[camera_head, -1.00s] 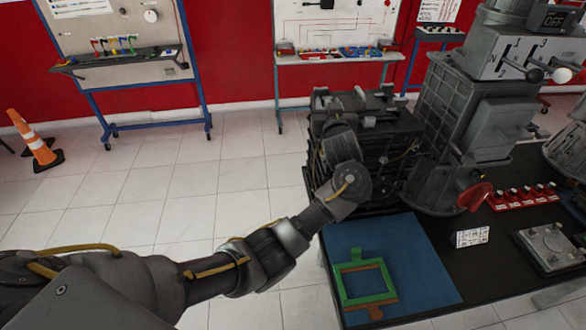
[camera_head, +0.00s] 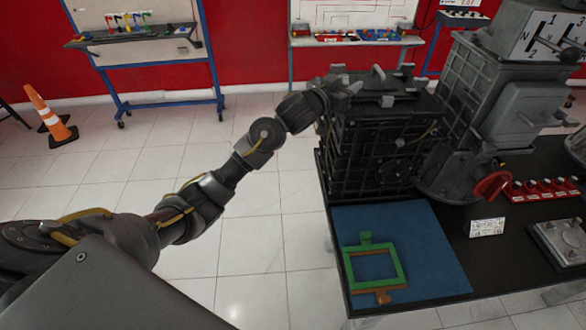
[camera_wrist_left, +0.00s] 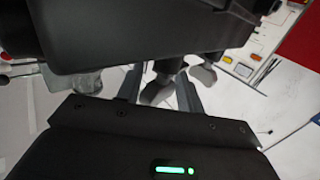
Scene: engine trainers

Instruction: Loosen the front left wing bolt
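The dark engine block (camera_head: 375,145) stands on the black table, with several grey wing bolts along its top. My left gripper (camera_head: 345,88) is at the block's top left front corner, coming in from the left. In the left wrist view its two fingers (camera_wrist_left: 160,92) are apart, and a grey wing bolt (camera_wrist_left: 157,92) shows between them. I cannot tell whether the fingers touch it. Another grey wing (camera_wrist_left: 204,76) shows just right of the fingers. In the head view the gripper largely hides the front left bolt. My right gripper is not in view.
A tall grey gearbox (camera_head: 490,110) with a red handle stands right of the block. A blue mat (camera_head: 435,235) with a green frame (camera_head: 402,265) lies in front. Tool stands line the red wall.

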